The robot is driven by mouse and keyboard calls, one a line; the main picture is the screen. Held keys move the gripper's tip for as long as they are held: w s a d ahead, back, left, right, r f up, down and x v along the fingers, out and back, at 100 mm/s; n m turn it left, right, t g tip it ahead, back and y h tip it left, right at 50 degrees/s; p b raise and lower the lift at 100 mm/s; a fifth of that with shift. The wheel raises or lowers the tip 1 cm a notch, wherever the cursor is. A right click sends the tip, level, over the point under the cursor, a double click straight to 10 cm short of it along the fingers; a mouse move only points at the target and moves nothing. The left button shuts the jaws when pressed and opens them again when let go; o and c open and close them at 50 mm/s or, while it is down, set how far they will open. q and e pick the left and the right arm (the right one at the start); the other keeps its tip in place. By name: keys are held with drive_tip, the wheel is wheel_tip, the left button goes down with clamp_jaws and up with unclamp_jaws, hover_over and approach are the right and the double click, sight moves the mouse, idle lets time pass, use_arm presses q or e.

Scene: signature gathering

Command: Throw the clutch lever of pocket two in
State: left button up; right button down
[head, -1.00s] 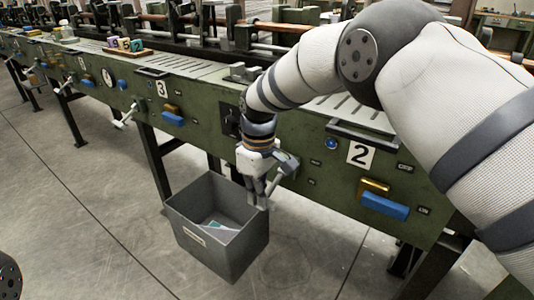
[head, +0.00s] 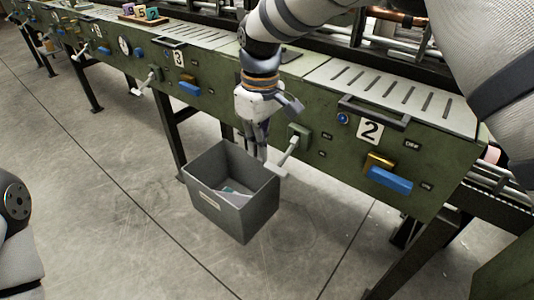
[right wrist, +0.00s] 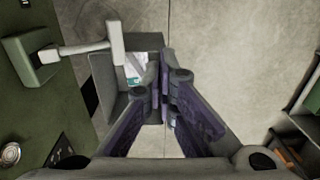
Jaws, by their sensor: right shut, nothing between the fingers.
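The clutch lever (head: 289,151) is a pale rod with a crossbar grip on a green block, on the green machine front left of the number 2 plate (head: 370,132). Its rod slants down and left from the block. The right wrist view shows the lever (right wrist: 85,48) to the left of my shut fingers (right wrist: 165,95), with a gap between in that picture. Small labels by the lever are unreadable. My left gripper is out of view.
A grey bin (head: 232,190) with papers inside is below my right gripper. A blue handle (head: 389,180), brass piece (head: 379,162) and dark rail (head: 373,111) are on the pocket two front. Another lever (head: 147,81) is further left. Floor in front is open.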

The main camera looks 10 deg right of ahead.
drive_tip(key=r, duration=0.1)
drive_tip(key=a+r, duration=0.1)
drive_tip(key=s+r, duration=0.1)
drive_tip(key=shift+a+r, duration=0.25)
drive_tip(key=shift+r, duration=0.15)
drive_tip(key=shift+f, duration=0.1)
